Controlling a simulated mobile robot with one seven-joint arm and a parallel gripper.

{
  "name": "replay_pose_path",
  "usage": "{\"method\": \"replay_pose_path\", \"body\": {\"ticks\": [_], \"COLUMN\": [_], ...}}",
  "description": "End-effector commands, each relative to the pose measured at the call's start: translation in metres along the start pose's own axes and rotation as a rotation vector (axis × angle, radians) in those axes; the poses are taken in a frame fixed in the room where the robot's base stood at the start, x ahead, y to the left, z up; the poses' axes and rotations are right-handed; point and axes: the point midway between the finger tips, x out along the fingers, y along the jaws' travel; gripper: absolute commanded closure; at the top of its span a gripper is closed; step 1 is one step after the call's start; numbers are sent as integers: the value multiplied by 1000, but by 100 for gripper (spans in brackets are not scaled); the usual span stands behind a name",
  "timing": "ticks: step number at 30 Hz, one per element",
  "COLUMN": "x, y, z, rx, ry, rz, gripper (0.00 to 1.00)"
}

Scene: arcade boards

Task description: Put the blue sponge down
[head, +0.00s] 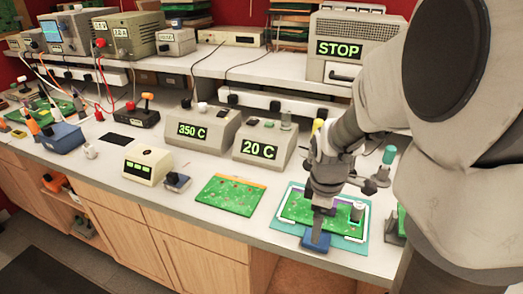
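The blue sponge (316,243) is at the front edge of the teal mat (285,222), near the front edge of the bench. My gripper (318,226) points down over the mat, and its fingers meet the sponge and appear shut on it. The far finger is hidden. I cannot tell whether the sponge touches the mat or hangs just above it.
A green circuit board (296,207) lies in a white frame on the mat, partly behind my gripper. Another green board (231,194) lies to the left. Bare bench lies between the boards.

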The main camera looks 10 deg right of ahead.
Motion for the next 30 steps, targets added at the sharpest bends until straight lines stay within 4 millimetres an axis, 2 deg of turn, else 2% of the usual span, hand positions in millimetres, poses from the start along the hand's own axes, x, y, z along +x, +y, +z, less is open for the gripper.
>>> {"method": "replay_pose_path", "body": {"ticks": [1,3,11,21,30], "x": [12,21,38,80,83], "y": [-1,0,0,2,2], "z": [0,0,0,2,2], "rx": [1,1,2,2,1], "ry": [-2,-1,-1,0,0], "rz": [-4,-3,-2,-1,1], "gripper": [3,3,3,3,3]}}
